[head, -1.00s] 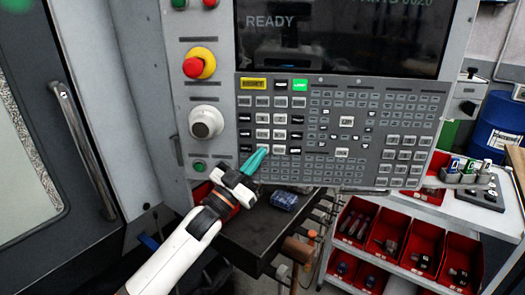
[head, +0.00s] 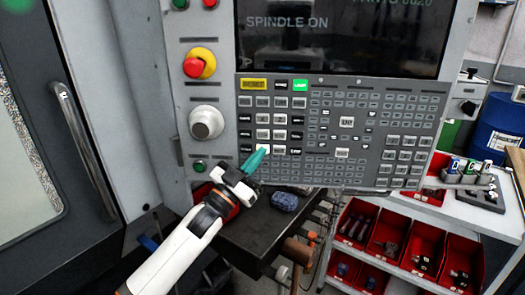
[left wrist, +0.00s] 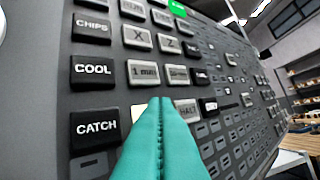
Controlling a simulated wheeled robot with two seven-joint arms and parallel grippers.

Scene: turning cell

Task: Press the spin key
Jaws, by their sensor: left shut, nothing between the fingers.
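The machine's control panel (head: 330,172) fills the middle of the head view. Its screen (head: 340,35) reads "SPINDLE ON". A key (head: 264,149) in the lower key block is lit pale white; I take it for the spin key. In the left wrist view that lit key (left wrist: 138,113) sits between CATCH and HALT, mostly hidden by my fingers, its label unreadable. My left gripper (head: 265,151) is shut and empty, teal fingertips just at the key's lower edge. The fingertips also show in the left wrist view (left wrist: 160,101). I cannot tell whether they touch the key. My right gripper is not in view.
A red emergency button (head: 194,67) and a round knob (head: 206,122) stand out left of the keys. A dark shelf (head: 255,232) with a blue bundle (head: 284,201) lies below the panel. Red bins (head: 390,235) stand at the lower right.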

